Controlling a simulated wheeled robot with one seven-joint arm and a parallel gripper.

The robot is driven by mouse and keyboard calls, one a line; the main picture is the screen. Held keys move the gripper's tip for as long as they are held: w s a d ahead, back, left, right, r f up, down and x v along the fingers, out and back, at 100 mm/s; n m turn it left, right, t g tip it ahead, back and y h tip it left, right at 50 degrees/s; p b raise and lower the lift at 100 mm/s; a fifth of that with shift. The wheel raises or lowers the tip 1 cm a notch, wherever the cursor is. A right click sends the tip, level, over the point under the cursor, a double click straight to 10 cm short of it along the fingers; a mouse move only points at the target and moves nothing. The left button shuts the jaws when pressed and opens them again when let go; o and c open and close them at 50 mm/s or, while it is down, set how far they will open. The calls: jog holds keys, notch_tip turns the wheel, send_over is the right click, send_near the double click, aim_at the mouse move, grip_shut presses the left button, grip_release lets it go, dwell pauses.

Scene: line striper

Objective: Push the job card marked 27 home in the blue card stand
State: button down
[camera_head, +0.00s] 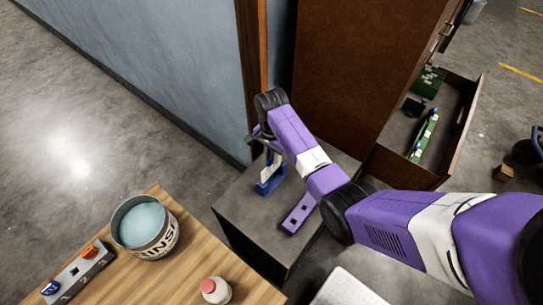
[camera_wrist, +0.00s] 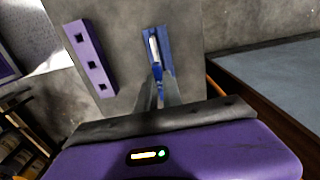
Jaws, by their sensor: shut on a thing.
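The blue card stand (camera_head: 271,186) sits on a grey cabinet top, and it also shows in the wrist view (camera_wrist: 166,45). A white job card (camera_head: 267,173) stands upright at the stand; it appears as a thin pale edge in the wrist view (camera_wrist: 153,48). Its number cannot be read. My gripper (camera_head: 268,152) is over the stand, pointing down, with its fingers (camera_wrist: 160,84) close together at the near end of the stand. They are shut on what appears to be the card; the contact is partly hidden. How deep the card sits cannot be told.
A purple block with square holes (camera_head: 298,214) lies beside the stand. The grey cabinet top (camera_head: 240,205) is otherwise mostly clear. A blue wall (camera_head: 150,60) and brown cabinet (camera_head: 350,70) stand close behind. An open drawer (camera_head: 393,140) is at right; a wooden table (camera_head: 190,270) holds a rinse bucket (camera_head: 165,238).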

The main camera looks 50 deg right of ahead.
jog(key=shift+f+b, duration=1.65)
jog(key=shift+f, duration=1.3)
dwell(0.4)
jog(key=c, duration=1.1)
grip_release()
jog(key=shift+r, duration=0.2)
notch_tip(320, 180, up, 7)
jog(key=p, duration=0.7)
jog(key=shift+f, duration=0.1)
